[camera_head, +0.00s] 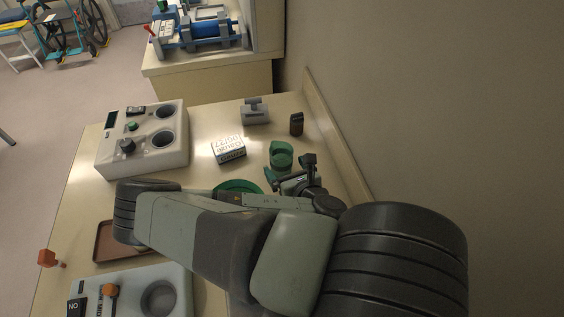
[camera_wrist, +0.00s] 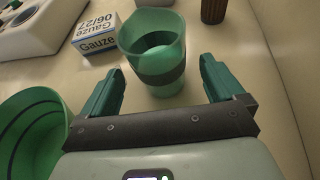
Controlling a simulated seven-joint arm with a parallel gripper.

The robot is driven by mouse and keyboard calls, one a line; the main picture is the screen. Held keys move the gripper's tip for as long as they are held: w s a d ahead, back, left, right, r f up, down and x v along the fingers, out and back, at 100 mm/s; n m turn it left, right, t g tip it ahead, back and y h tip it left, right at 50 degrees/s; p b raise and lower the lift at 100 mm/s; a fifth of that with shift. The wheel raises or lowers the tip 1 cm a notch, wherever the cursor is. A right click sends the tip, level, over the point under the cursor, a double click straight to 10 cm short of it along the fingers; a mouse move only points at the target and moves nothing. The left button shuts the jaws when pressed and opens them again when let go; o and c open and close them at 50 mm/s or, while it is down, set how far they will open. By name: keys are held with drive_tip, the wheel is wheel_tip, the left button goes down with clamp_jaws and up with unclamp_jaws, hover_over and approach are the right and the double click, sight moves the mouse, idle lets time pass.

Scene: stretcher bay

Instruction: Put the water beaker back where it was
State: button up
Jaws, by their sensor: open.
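The water beaker is most likely the green cup with a dark band (camera_wrist: 155,55), which stands upright on the table. It also shows in the head view (camera_head: 281,154). My gripper (camera_wrist: 162,85) is open, with its two green fingers on either side of the cup's near side in the wrist view. No firm contact with the cup shows. In the head view my gripper (camera_head: 288,178) is just in front of the cup, partly hidden by my arm. A larger green bowl (camera_wrist: 35,130) is at the left of the wrist view, and its rim shows behind my arm in the head view (camera_head: 236,186).
A gauze box (camera_head: 229,149) stands left of the cup. A dark brown small object (camera_head: 296,123) and a grey device (camera_head: 254,111) are behind it. A white two-well unit (camera_head: 145,140), a brown tray (camera_head: 103,243) and another unit (camera_head: 135,290) are left. A wall runs along the right.

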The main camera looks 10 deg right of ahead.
sight(286, 168)
drive_tip(key=shift+v, duration=1.55)
